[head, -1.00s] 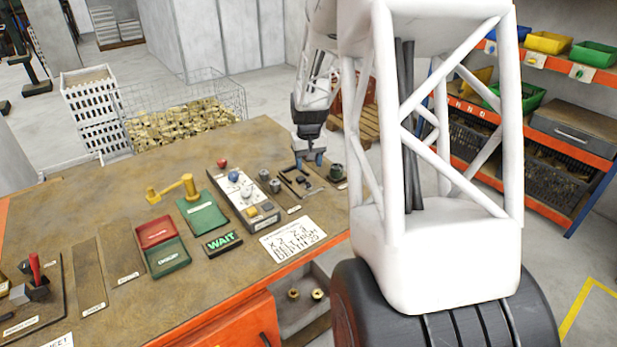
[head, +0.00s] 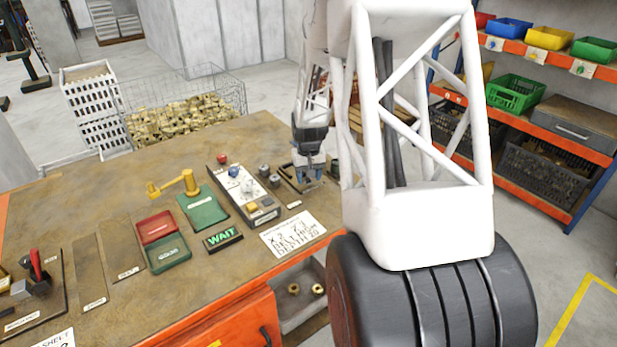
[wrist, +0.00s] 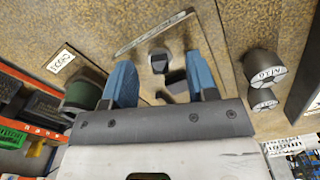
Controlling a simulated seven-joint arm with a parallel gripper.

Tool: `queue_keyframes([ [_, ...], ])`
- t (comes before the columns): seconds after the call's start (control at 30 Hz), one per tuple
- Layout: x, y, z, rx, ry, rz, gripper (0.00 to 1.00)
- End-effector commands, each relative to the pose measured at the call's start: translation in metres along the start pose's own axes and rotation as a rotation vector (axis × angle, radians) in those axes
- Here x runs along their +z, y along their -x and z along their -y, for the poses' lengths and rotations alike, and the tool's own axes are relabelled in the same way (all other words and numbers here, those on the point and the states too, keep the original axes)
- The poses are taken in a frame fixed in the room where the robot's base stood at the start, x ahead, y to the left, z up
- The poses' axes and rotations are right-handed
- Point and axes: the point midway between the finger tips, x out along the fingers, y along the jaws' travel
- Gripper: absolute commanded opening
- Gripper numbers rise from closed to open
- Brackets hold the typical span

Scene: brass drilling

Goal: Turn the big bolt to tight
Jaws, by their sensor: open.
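My gripper (head: 308,172) is open and points down over a small dark-edged fixture (head: 291,181) at the bench's right end. In the wrist view my two blue fingers (wrist: 162,85) stand on either side of dark grey, blocky metal parts (wrist: 173,82). A smaller faceted part (wrist: 158,61) sits just beyond them. These parts look like bolt heads or clamp pieces; I cannot tell which is the big bolt. The fingers appear apart from them, and contact is not visible. In the head view the fingers hide part of the fixture.
Two labelled grey knobs (wrist: 261,66) stand beside the fixture. A dark green cylinder (wrist: 82,93) is on the other side. A control box (head: 243,190), a lit WAIT sign (head: 222,240) and a brass-coloured lever (head: 175,185) stand left.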

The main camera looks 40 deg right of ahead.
Motion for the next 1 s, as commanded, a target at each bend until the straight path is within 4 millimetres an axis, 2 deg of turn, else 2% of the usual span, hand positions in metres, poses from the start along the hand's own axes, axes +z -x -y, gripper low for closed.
queue_keyframes([
  [0.4,-0.0002,-0.0061,-0.0001,0.0,0.0,-0.001,0.53],
  [0.47,-0.0002,-0.006,-0.0001,0.0,0.0,-0.001,0.45],
  [0.73,-0.0003,-0.0059,-0.0001,0.0,0.0,-0.001,0.04],
  [1.0,-0.0003,-0.0058,-0.0001,0.0,-0.02,-0.001,0.03],
])
